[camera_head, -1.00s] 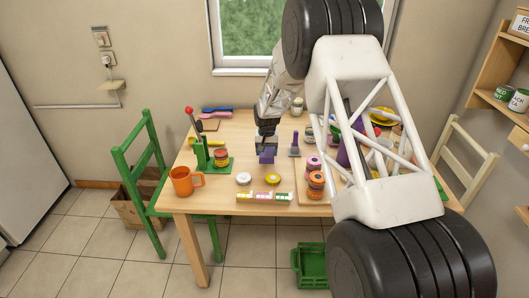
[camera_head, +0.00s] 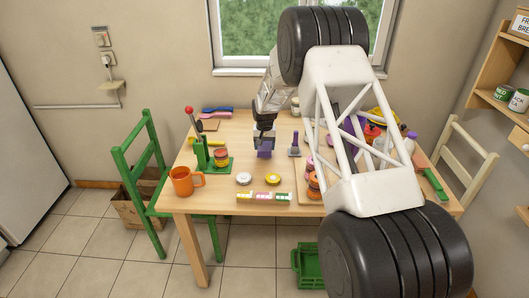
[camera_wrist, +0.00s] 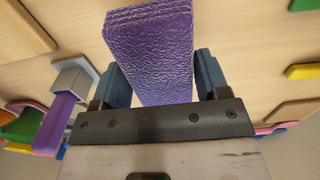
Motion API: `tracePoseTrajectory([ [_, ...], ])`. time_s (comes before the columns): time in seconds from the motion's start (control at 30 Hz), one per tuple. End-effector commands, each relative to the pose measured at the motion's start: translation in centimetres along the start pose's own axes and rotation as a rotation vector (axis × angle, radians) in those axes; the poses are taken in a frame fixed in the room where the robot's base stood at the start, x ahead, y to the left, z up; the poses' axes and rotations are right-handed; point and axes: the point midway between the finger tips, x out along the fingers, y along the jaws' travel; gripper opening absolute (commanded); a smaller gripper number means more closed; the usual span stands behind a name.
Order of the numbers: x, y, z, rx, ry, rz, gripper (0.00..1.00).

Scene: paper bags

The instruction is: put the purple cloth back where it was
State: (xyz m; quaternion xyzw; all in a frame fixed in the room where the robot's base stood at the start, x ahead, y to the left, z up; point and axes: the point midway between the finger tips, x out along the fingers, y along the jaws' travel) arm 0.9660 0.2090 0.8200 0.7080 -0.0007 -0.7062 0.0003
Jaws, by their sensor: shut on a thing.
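The purple cloth (camera_head: 264,154) is a folded, block-like piece with a wrinkled surface. It hangs below my gripper (camera_head: 264,146) over the middle of the table. In the wrist view the cloth (camera_wrist: 150,45) fills the space between the two blue-grey fingers of my gripper (camera_wrist: 160,80), which are shut on it. Its lower face is hidden in the head view, and I cannot tell whether it touches the table.
A green stand (camera_head: 216,164) and an orange mug (camera_head: 184,181) are at left. White and yellow discs (camera_head: 272,179) and a coloured strip (camera_head: 263,197) lie in front. My arm hides much of the right side.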

Motion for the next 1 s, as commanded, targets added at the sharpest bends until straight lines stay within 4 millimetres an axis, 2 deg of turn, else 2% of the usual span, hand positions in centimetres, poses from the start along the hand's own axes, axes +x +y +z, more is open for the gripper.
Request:
tracePoseTrajectory([
  [0.13,1.9,0.0,-0.1,0.000,-0.003,0.000,0.50],
  [0.3,3.3,0.0,-0.1,0.000,-0.002,0.000,0.50],
  [0.8,3.9,0.0,-0.1,0.000,-0.002,0.000,0.50],
  [0.83,3.9,0.0,-0.1,0.000,-0.002,0.000,0.71],
  [1.0,3.8,0.0,-0.1,0.000,-0.002,0.000,0.94],
])
